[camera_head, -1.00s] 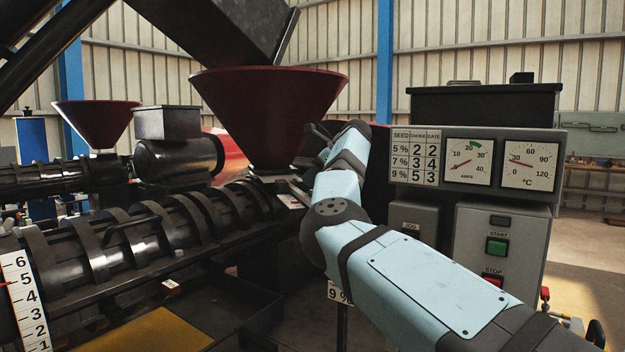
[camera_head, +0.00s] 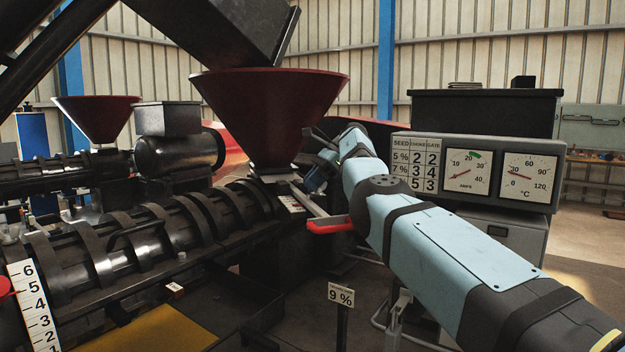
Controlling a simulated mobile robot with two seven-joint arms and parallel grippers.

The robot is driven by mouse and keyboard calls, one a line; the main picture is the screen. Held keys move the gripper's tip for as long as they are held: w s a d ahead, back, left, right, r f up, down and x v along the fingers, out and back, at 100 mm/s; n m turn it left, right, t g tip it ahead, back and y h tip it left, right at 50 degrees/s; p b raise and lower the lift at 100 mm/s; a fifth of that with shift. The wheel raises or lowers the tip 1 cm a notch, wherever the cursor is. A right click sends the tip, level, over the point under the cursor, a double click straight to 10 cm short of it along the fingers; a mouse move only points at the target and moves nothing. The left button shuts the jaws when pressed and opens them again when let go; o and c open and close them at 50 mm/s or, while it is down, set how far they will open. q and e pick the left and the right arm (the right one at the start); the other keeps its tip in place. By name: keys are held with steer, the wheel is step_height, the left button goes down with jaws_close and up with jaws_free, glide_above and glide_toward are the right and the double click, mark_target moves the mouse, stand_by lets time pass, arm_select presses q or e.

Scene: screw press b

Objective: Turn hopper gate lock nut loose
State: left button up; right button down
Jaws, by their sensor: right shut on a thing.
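The dark red hopper (camera_head: 268,105) stands on the black press barrel, right of the picture's middle left. Under its neck lies the gate slide (camera_head: 292,203), a flat plate with a scale and a bar leading to a red handle (camera_head: 331,226). My right gripper (camera_head: 311,181) is just right of the hopper neck, above the slide. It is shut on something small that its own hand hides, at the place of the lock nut. I cannot make out the nut itself. My left gripper is not in view.
A control box with a seed table (camera_head: 416,164) and two dials stands behind my right arm. A 9 % sign (camera_head: 341,295) stands below the red handle. A numbered scale (camera_head: 34,305) is at lower left. A second hopper (camera_head: 97,120) stands farther back.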

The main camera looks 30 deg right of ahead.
steer(key=shift+f, duration=0.3)
steer(key=c, duration=1.2)
jaws_free()
arm_select(q)
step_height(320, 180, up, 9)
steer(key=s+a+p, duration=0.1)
steer(key=p, duration=1.2)
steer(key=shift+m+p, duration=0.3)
steer(key=shift+p, duration=0.1)
arm_select(e)
step_height(320, 180, up, 20)
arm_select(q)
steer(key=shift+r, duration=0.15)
